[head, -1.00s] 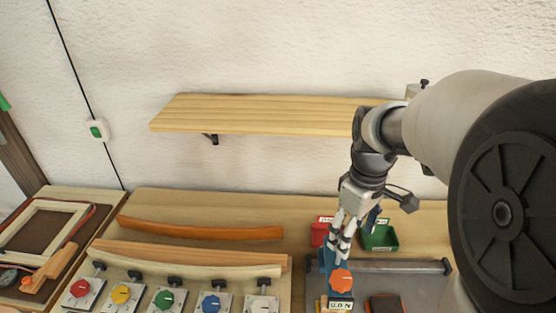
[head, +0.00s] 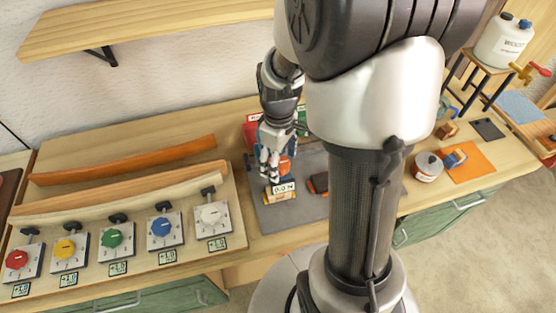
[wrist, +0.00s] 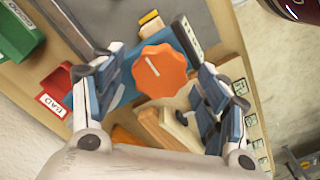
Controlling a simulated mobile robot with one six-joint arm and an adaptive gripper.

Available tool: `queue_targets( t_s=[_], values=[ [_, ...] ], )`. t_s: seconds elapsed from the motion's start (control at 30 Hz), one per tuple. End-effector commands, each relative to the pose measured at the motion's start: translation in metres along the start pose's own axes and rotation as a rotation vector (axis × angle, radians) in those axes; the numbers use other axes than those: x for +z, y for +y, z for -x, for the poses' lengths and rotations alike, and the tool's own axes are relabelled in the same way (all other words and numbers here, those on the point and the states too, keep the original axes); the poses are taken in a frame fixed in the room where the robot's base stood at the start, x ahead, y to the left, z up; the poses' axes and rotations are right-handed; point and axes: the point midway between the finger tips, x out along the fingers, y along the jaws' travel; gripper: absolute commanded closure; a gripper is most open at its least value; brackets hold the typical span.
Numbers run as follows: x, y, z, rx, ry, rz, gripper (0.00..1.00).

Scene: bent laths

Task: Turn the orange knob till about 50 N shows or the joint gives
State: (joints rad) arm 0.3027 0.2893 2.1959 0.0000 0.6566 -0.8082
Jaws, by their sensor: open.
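The orange knob (wrist: 160,72) has a scalloped edge and a pale pointer line. In the wrist view it shows between the two blue-grey fingers of my open gripper (wrist: 157,62); whether they touch it I cannot tell. In the head view the knob (head: 286,165) is partly hidden behind my gripper (head: 270,172). It sits on a blue device. The display (head: 284,188) in front of it appears to read 0.0 N.
Left of my gripper, a board carries bent laths (head: 120,190) and a row of coloured dials (head: 115,240). A red bin (head: 252,130) and a green bin (wrist: 18,35) stand near the device. A dark block (head: 318,183) lies on the grey mat. A shelf (head: 150,25) hangs above.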

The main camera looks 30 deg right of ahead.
Motion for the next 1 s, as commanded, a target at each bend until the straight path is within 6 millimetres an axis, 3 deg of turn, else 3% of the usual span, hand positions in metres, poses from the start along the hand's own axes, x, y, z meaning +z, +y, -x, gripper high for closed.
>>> queue_targets(
  t_s=[0.33, 1.0],
  values=[
    [0.0, 0.0, -0.0038, 0.0, 0.0, 0.0, 0.32],
    [0.0, 0.0, -0.0037, 0.0, 0.0, 0.0, 0.77]
  ],
)
